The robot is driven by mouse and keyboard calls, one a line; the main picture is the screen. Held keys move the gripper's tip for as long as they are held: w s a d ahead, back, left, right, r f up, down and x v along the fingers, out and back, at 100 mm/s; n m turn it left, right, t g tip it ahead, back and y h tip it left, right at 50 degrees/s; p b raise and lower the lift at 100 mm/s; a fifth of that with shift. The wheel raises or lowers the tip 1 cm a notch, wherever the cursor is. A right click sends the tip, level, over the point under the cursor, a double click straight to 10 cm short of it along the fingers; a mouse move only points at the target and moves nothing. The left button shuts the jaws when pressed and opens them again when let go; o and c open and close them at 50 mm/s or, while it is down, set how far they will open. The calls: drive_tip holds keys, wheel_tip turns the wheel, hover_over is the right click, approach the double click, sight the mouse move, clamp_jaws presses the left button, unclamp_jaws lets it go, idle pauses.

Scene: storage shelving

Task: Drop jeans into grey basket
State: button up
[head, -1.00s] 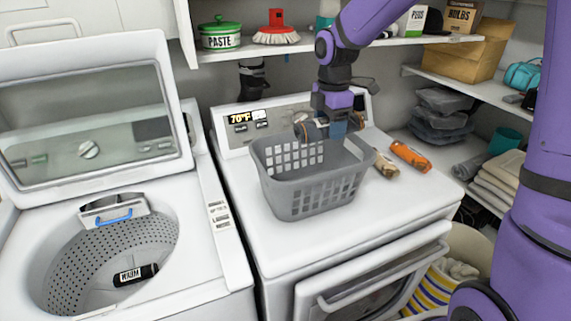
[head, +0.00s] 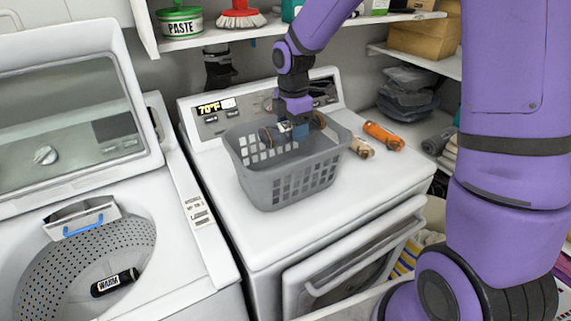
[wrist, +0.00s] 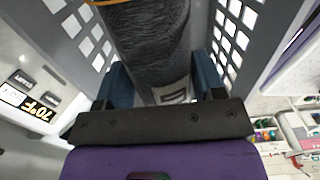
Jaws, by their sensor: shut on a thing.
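The grey basket (head: 262,186) stands upright on top of the white dryer. My gripper (head: 294,134) reaches down at its back part, with the fingers below the rim. It is shut on a dark rolled garment, the jeans (head: 268,137), which lies crosswise with a tan band near its end. In the wrist view the dark grey jeans roll (wrist: 150,45) sits between my blue fingers (wrist: 160,88), with the basket's slotted walls (wrist: 232,30) on both sides. The basket floor is mostly hidden by the roll.
A tan roll (head: 361,148) and an orange roll (head: 384,136) lie on the dryer (head: 215,150) right of the basket. An open washer (head: 165,200) is at left. A shelf (head: 205,38) with a paste tin (head: 181,20) and brush (head: 240,15) hangs above the dryer.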

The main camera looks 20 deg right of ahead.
drive_tip(key=o, duration=1.2)
drive_tip(key=shift+o, duration=0.2)
wheel_tip(320, 180, up, 11)
drive_tip(key=shift+f, duration=0.2)
drive_tip(key=shift+r, duration=0.1)
drive_tip(key=shift+s+r, duration=0.15)
drive_tip(key=s+d+r+m+t, duration=0.1)
drive_tip(key=s+d+r+m, duration=0.1)
drive_tip(key=s+m, duration=0.4)
drive_tip(key=s+d+r+m+t, duration=0.2)
drive_tip(key=s+m, duration=0.5)
drive_tip(key=s, duration=0.5)
drive_tip(key=s+d+r+m+t, duration=0.2)
drive_tip(key=s+d+r+m, duration=0.1)
drive_tip(key=s+m, duration=0.4)
drive_tip(key=s+r, duration=0.1)
drive_tip(key=s, duration=0.1)
drive_tip(key=shift+s+r, duration=0.2)
drive_tip(key=shift+s, duration=0.2)
